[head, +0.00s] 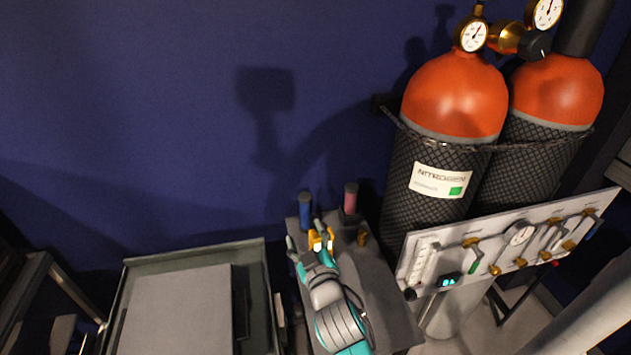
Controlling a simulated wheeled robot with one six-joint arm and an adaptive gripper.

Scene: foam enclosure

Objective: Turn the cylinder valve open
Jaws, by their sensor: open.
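Two gas cylinders with orange-red tops stand at the right in the head view. The front cylinder (455,90) wears a dark mesh sleeve and a NITROGEN label (440,181). A brass fitting with a round gauge (473,36) sits on its top; the picture's upper edge cuts off the part above. The rear cylinder (557,90) stands close beside it, partly hidden. My gripper (307,236) is open, low and left of the cylinders, over a grey bench, well apart from both. A yellow part shows at its fingers; I cannot tell what it is.
A brass regulator (510,38) with a black knob lies between the cylinder tops. A chain (440,143) crosses the cylinders. A grey panel (425,243) with small valves stands before them. Blue and pink bottles (305,211) (351,196) stand near my gripper. A tray (255,262) lies left.

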